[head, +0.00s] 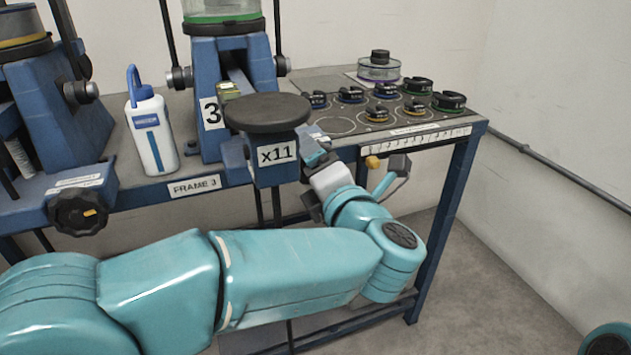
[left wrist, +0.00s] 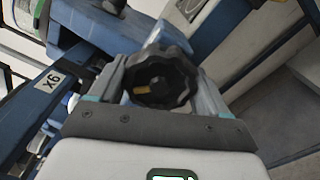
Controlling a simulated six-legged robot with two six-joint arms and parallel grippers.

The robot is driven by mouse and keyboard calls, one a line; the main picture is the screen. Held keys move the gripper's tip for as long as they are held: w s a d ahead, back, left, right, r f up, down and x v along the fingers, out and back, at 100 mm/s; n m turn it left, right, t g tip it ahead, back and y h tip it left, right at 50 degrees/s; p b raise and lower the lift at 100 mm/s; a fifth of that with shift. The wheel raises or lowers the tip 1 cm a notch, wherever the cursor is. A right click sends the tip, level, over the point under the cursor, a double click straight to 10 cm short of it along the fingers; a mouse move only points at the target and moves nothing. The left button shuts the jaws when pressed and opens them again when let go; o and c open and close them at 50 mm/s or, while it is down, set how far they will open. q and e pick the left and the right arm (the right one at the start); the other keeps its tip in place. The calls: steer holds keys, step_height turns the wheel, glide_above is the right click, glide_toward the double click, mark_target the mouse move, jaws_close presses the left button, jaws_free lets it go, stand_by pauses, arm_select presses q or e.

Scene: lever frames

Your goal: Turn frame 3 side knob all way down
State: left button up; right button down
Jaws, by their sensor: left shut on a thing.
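Frame 3 (head: 207,60) is a blue stand with a "3" plate and a "FRAME 3" label on the bench edge. A blue block marked "x11" (head: 277,175) with a round dark pan on top stands at its front. My left gripper (head: 318,160) is at the right side of this block, mostly hidden by it and my wrist. In the left wrist view, a black lobed knob (left wrist: 163,72) with a yellow-orange mark sits between the fingers of my left gripper (left wrist: 160,88), which is shut on it. The mark points roughly left. My right gripper is not in view.
A white bottle (head: 152,135) stands left of frame 3. Another black knob (head: 80,211) is on the neighbouring frame. Several dark ring weights (head: 448,101) and a clear dish (head: 379,68) are on the bench at right.

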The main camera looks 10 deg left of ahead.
arm_select(q)
steer(key=o, duration=1.4)
steer(key=shift+p, duration=0.35)
steer(key=shift+w, duration=0.15)
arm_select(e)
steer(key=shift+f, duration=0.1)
arm_select(q)
steer(key=shift+s+d, duration=0.1)
steer(key=shift+s, duration=0.1)
steer(key=shift+b+v, duration=0.95)
steer(key=shift+v, duration=1.9)
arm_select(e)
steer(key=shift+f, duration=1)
